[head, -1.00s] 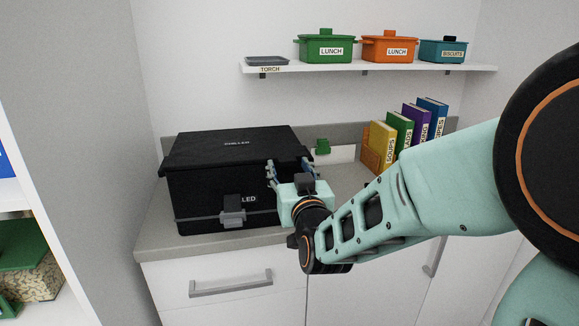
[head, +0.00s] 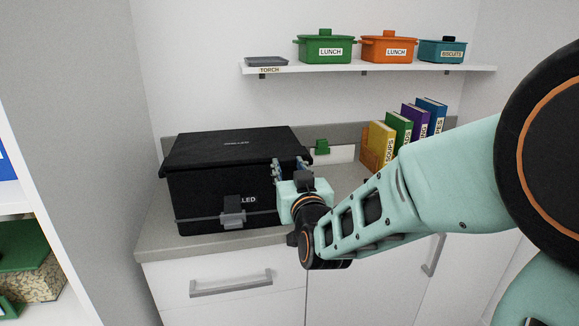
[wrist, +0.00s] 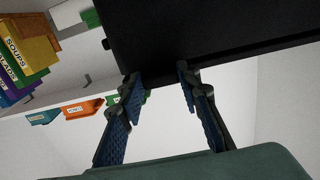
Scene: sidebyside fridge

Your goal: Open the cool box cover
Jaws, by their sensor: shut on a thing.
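The black cool box (head: 205,197) stands on the counter at left in the head view. A grey latch (head: 233,212) is on the front. My gripper (head: 290,166) is at the cover's front right edge, shut on it. In the wrist view the cover (wrist: 215,35) shows as a dark slab with its edge at the two blue-padded fingertips (wrist: 161,80), which stand apart. The exact contact between fingers and edge is hard to see.
Upright books (head: 404,132) stand on the counter (head: 150,240) to the right, with a small green object (head: 321,146) behind my gripper. A wall shelf (head: 370,70) with lidded pots is above. A drawer (head: 215,292) is below the counter. A white side unit (head: 45,215) is at left.

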